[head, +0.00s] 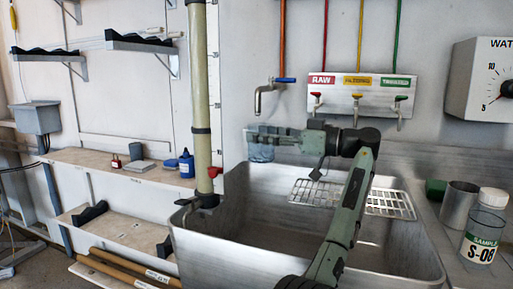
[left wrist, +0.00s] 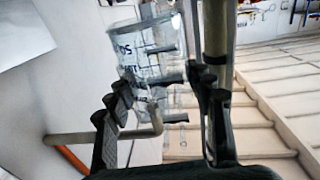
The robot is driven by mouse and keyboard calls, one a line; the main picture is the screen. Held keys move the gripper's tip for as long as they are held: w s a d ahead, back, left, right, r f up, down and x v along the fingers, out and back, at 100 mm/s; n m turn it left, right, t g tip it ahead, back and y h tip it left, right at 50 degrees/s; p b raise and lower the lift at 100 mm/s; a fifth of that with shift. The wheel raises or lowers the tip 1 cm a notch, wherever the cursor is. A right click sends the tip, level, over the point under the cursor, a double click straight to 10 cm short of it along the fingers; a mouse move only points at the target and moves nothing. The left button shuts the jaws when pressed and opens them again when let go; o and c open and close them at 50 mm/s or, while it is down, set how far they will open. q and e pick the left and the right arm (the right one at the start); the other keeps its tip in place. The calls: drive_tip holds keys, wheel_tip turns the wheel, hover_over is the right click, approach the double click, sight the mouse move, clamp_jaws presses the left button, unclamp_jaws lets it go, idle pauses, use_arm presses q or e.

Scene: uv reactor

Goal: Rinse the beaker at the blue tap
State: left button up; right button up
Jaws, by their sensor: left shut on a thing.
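The clear beaker (head: 261,152) is in my left gripper (head: 264,138), held above the back left part of the sink (head: 262,215). In the left wrist view the beaker (left wrist: 128,50), with dark markings, sits between the two fingers (left wrist: 160,95). The blue tap (head: 268,93) is on the wall above, its blue lever pointing right. Its spout end is just above the gripper and beaker; I cannot tell how exactly they line up. No water stream is visible. My right gripper is not in view.
A panel with red, yellow and green taps (head: 361,92) is to the right. A wire rack (head: 390,203) spans the sink. A metal cup (head: 458,205) and sample jar S-08 (head: 482,238) stand on the right counter. A pale upright pipe (head: 200,100) is left of the sink.

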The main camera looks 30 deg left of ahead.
use_arm(q)
drive_tip(key=shift+a, duration=0.15)
drive_tip(key=shift+s+a, duration=0.2)
drive_tip(key=shift+a, duration=0.25)
drive_tip(key=shift+d+b, duration=0.2)
drive_tip(key=shift+b, duration=0.15)
drive_tip(key=shift+w+d, duration=0.2)
drive_tip(key=shift+d, duration=0.2)
drive_tip(key=shift+s, duration=0.1)
drive_tip(key=shift+s+d+b, duration=0.2)
drive_tip(key=shift+s+b, duration=0.2)
drive_tip(key=shift+s, duration=0.1)
drive_tip(key=s+d+b, duration=0.2)
drive_tip(key=s, duration=0.4)
drive_tip(key=shift+s, duration=0.25)
drive_tip(key=shift+r, duration=0.1)
idle(1.0)
